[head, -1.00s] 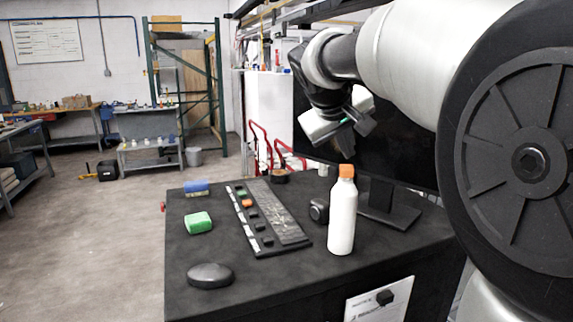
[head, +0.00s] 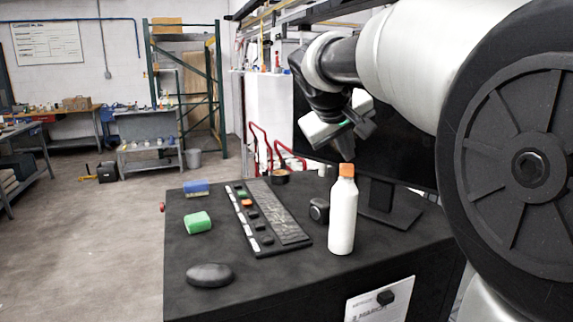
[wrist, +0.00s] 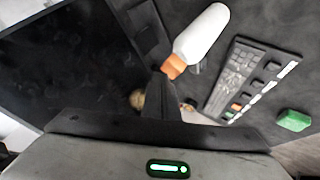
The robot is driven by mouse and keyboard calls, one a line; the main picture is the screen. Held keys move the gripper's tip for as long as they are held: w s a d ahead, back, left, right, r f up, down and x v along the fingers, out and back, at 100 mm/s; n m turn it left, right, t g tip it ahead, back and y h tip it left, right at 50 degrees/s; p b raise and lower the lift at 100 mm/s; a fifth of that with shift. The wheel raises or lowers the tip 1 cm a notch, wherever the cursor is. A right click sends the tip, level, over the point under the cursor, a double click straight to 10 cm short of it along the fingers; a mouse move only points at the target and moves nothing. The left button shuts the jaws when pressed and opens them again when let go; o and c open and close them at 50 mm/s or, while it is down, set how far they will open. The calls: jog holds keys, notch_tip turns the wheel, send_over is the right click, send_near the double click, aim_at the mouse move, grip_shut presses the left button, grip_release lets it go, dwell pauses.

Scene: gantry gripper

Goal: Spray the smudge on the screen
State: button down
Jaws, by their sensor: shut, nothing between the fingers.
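A white bottle (head: 342,217) with an orange cap (head: 347,170) stands upright on the black table, in front of the monitor's stand. My gripper (head: 347,153) is just above the cap in the head view, shut and empty. Whether it touches the cap is unclear. The bottle (wrist: 203,35) also shows in the wrist view, its cap beside my dark fingers (wrist: 172,95). The dark screen (head: 408,150) stands behind my arm, which hides part of it. The screen (wrist: 70,60) fills the left of the wrist view. I cannot make out a smudge on it.
A keyboard-like panel (head: 285,218) lies left of the bottle, with a small dark round object (head: 319,210) between them. A green block (head: 197,222), a blue sponge-like block (head: 195,188) and a dark oval object (head: 210,275) lie farther left. The table's front-middle is clear.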

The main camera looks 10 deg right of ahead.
aim_at(346, 168)
jog(key=shift+f+b, duration=0.5)
jog(key=shift+f, duration=0.05)
dwell(0.4)
jog(key=shift+r+p, duration=0.8)
jog(key=shift+r, duration=0.2)
jog(key=shift+r, duration=0.1)
notch_tip(346, 168, up, 6)
jog(key=p, duration=0.4)
jog(key=shift+p, duration=0.4)
dwell(1.9)
